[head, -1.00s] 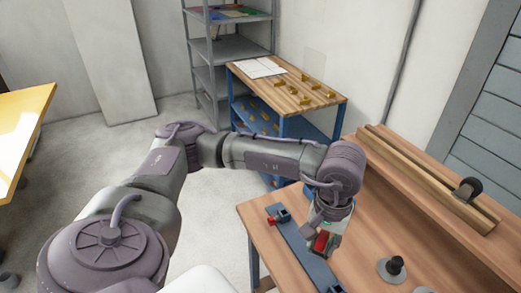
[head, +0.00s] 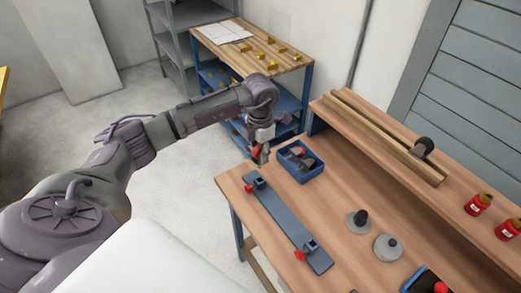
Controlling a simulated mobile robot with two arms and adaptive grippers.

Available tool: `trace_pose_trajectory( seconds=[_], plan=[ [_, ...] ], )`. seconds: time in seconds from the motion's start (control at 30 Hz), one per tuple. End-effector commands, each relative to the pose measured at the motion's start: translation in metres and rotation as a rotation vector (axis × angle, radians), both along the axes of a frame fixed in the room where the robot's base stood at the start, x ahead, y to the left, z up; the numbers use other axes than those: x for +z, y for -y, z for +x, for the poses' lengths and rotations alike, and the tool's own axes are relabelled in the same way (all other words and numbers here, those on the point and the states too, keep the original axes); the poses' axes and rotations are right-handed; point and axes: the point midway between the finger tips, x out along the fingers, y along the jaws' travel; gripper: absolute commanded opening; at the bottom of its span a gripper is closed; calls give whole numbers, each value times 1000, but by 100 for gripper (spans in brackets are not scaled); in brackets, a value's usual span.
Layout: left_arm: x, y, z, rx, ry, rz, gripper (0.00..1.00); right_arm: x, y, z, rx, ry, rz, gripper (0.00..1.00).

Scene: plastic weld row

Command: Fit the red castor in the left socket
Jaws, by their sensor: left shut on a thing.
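My left gripper (head: 261,158) is shut on the red castor (head: 255,152); only a small red part shows between the fingers. It is in the air over the far left corner of the table, left of a blue bin. The blue-grey bar (head: 283,222) lies on the table with a socket at each end. The left socket (head: 254,180) is at its far end, nearer my gripper, with a red piece beside it. The right socket (head: 309,247) also has a red piece beside it. The castor is apart from both sockets. My right gripper is not in view.
The blue bin (head: 301,177) holds dark parts and a red one. Two grey discs with dark knobs (head: 361,216) stand right of the bar. A second bin (head: 412,283) is at the bottom edge. A raised shelf (head: 372,160) with red bottles (head: 479,205) runs along the back.

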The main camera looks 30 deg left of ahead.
Motion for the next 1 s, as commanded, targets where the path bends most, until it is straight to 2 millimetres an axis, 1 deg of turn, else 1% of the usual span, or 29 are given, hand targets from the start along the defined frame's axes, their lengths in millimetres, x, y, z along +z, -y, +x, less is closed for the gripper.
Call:
trace_pose_trajectory(
  seconds=[0.5,0.67,1.0],
  plan=[
    [-42,0,0,-4,0,0,0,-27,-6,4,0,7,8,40],
    [-47,1,0,-5,1,0,0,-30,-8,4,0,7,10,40],
    [-46,1,0,-5,0,0,0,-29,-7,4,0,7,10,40]
  ],
)
